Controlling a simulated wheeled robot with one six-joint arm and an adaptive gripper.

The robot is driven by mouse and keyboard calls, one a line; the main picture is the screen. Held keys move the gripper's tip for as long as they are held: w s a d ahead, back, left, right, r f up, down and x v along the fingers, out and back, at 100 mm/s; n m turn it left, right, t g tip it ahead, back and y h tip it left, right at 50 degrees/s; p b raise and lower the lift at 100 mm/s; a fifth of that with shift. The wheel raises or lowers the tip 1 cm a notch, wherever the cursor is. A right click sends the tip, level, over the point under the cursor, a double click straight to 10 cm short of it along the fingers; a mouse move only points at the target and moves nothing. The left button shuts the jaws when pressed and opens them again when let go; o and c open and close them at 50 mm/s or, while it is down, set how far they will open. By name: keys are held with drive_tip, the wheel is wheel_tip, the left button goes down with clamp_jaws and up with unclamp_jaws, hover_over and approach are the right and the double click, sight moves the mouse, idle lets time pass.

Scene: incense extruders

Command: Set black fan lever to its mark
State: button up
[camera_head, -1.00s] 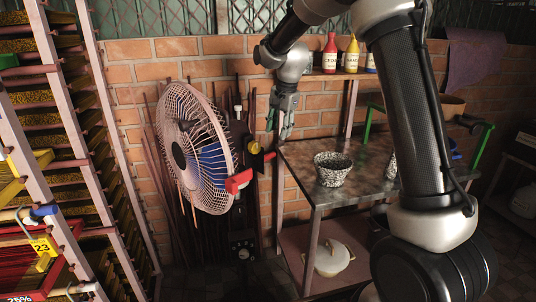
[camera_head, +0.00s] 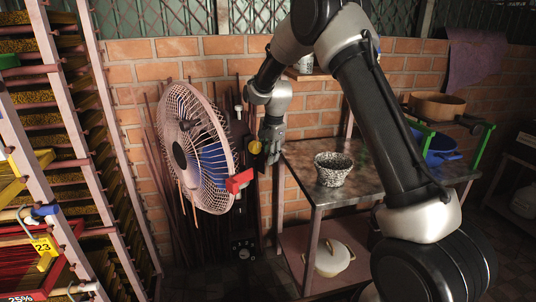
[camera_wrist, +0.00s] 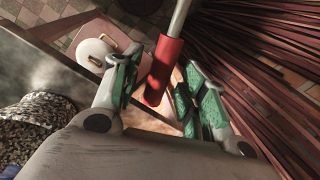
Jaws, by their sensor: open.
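The fan's dark upright panel (camera_head: 249,190) stands right of the large pink-rimmed fan (camera_head: 197,148). It carries a white-tipped piece, a yellow knob (camera_head: 255,147) and a red piece (camera_head: 239,182). I cannot clearly make out a black lever in the head view; my gripper may cover it. My gripper (camera_head: 269,152) points down just right of the yellow knob. In the wrist view a red cylindrical handle (camera_wrist: 163,66) on a grey rod lies between my open, green-padded fingers. I see no clear grip on it. No mark is legible.
A metal table (camera_head: 310,172) stands right of my gripper, with a speckled bowl (camera_head: 332,170) near its left edge. A white lidded pot (camera_head: 333,258) sits below. Thin dark sticks (camera_wrist: 270,60) stand close by. A tray rack (camera_head: 70,150) fills the left.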

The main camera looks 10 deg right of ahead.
clamp_jaws()
drive_tip(key=s+d+m+h, duration=0.1)
drive_tip(key=s+d+m, duration=0.1)
drive_tip(key=s+m, duration=0.4)
drive_tip(key=shift+s, duration=0.8)
unclamp_jaws()
drive_tip(key=shift+s, duration=0.1)
